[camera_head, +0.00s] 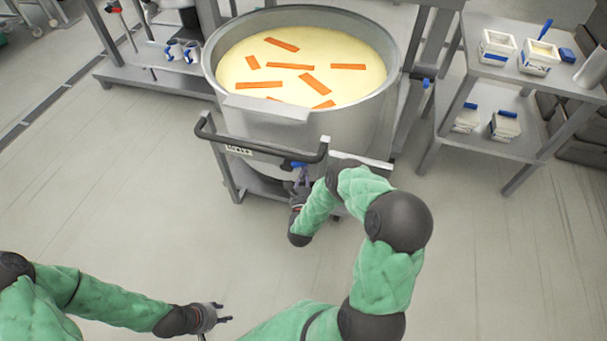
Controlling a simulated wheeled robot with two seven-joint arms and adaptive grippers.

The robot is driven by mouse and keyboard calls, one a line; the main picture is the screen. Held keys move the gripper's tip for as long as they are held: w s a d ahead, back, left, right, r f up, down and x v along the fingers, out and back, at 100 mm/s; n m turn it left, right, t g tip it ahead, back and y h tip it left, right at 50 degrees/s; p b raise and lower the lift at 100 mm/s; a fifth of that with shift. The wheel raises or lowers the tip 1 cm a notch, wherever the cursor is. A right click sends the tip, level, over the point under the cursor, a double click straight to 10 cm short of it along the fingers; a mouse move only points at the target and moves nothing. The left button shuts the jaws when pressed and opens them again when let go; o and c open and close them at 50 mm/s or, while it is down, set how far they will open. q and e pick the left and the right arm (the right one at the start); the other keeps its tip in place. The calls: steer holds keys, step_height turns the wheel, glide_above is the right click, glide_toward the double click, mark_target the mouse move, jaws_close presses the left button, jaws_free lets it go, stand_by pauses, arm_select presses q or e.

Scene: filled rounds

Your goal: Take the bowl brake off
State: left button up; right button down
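A large steel bowl (350,118) stands in a wheeled frame at the top middle, filled with pale yellow dough with several orange strips on it. A black push handle (262,149) runs across its front. A small blue lever (294,164) shows below the right end of the handle; I cannot tell if it is the brake. My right gripper (301,182) is just below that lever, close to or touching it; its fingers are small and partly hidden. My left gripper (221,313) is low at the bottom left, away from the bowl, with its fingers apart and nothing between them.
A steel rack (507,83) with white tubs stands at the right. A steel frame with a low shelf (130,66) holding two small blue-and-white items stands at the left of the bowl. The floor (110,190) in front and to the left is clear.

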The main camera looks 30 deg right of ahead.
mark_target(298, 163)
steer(key=shift+w+a+r+n+y+p, duration=0.1)
steer(key=shift+w+a+r+n+p, duration=0.05)
steer(key=shift+r+n+p, duration=0.3)
steer(key=shift+w+a+r+n+y+p, duration=0.1)
steer(key=shift+w+r+n+p, duration=0.15)
steer(key=shift+r+n, duration=0.35)
steer(key=shift+w+a+r+n+y+p, duration=0.15)
steer(key=shift+r+n+p, duration=0.2)
steer(key=shift+n, duration=0.3)
steer(key=shift+w+a+r+n+y, duration=0.25)
steer(key=shift+r+n, duration=0.1)
steer(key=shift+n, duration=0.45)
steer(key=shift+w+a+r+p, duration=0.2)
steer(key=shift+w+r+p, duration=0.1)
steer(key=shift+p, duration=0.1)
steer(key=shift+w+a+r+n+g, duration=0.15)
steer(key=shift+n+g, duration=0.15)
steer(key=shift+n, duration=0.2)
